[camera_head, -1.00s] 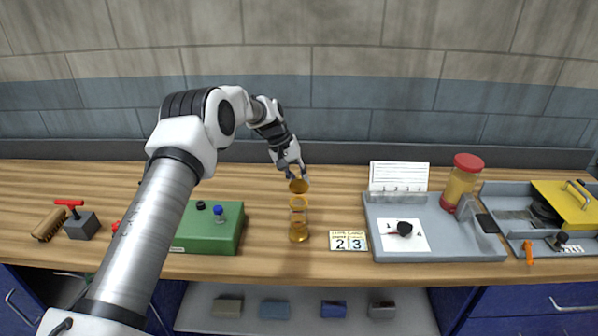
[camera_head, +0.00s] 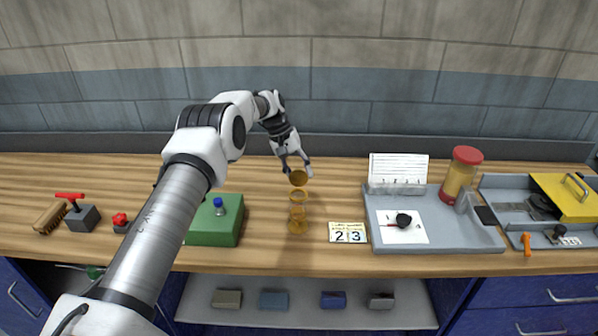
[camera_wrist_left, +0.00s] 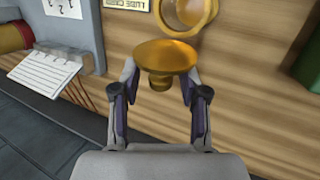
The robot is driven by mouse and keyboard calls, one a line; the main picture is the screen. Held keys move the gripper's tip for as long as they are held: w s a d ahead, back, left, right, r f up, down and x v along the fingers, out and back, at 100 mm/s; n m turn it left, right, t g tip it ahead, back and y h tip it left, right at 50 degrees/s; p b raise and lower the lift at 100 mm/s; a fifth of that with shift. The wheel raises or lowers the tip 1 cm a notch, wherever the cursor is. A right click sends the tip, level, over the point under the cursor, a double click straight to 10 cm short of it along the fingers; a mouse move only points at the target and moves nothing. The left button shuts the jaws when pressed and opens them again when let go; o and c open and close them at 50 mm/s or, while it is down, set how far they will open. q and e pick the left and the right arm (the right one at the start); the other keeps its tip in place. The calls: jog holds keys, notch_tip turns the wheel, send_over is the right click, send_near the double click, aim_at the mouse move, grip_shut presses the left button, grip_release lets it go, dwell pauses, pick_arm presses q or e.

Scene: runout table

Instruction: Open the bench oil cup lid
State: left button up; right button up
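The amber-gold bench oil cup (camera_head: 298,222) stands on the wooden bench, left of the number plate. Its round lid (camera_head: 298,178) is raised and tilted up behind the open ring of the rim (camera_head: 298,196). In the left wrist view, the lid (camera_wrist_left: 165,56) shows as a gold disc with a small knob (camera_wrist_left: 158,82) toward me, and the cup's ring (camera_wrist_left: 188,14) lies beyond it. My left gripper (camera_head: 297,168) is open just behind the lid, its fingers apart on either side of the knob. Contact cannot be told. My right gripper is not visible.
A green box with a blue knob (camera_head: 217,230) stands left of the cup. The number plate (camera_head: 348,233) and a grey tray (camera_head: 440,240) with a red-lidded jar (camera_head: 461,175) are to the right. The bench behind the cup is mostly clear.

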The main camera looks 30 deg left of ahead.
pick_arm(q)
jog(key=shift+r, duration=0.1)
jog(key=w+v, duration=0.1)
jog(key=v, duration=1)
jog(key=shift+s+a+r, duration=0.2)
jog(key=shift+s+r, duration=0.1)
jog(key=shift+s, duration=0.2)
